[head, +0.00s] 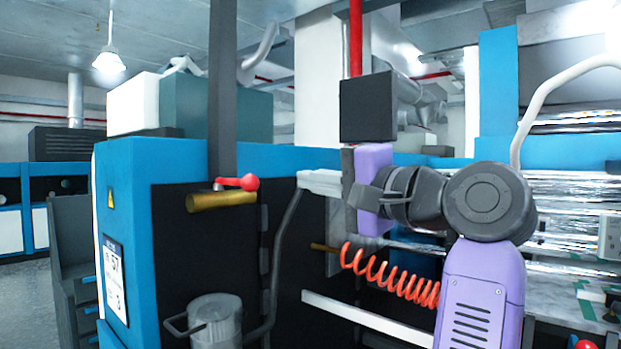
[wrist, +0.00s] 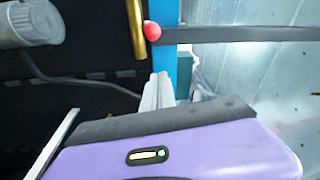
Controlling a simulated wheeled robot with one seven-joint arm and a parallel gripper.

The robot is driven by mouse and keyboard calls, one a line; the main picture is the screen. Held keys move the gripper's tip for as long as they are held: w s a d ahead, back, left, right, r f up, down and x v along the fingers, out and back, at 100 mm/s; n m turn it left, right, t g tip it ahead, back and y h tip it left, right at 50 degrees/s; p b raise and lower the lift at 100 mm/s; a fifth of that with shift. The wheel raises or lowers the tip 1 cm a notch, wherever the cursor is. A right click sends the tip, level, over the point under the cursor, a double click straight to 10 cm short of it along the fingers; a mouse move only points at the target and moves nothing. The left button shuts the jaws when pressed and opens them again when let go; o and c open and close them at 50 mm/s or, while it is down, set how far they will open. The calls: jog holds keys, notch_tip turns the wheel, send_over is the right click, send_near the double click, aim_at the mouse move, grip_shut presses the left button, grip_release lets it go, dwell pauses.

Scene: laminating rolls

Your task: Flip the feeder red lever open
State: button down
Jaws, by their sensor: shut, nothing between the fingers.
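In the wrist view the red knob (wrist: 152,31) is at top centre, beside the brass cylinder (wrist: 136,25). My gripper (head: 303,181) points left, its pale fingers to the right of the knob and apart from it in the picture. In the wrist view my gripper's fingers (wrist: 158,77) lie side by side, shut and empty, below the knob.
A dark upright post (head: 222,90) rises behind the lever. A grey cylinder with a handle (head: 214,318) is below it. An orange coiled hose (head: 390,278) hangs below my gripper. The blue machine housing (head: 130,240) stands at left, and shiny film rolls (head: 570,200) at right.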

aim_at(234, 183)
jog(key=w+a+p, duration=0.1)
jog(key=a+p, duration=0.1)
jog(key=a, duration=0.4)
jog(key=shift+w+a+f+p, duration=0.2)
jog(key=shift+w+a+p, duration=0.15)
jog(key=shift+a, duration=0.05)
jog(key=shift+s+a, duration=0.1)
jog(key=shift+s, duration=0.05)
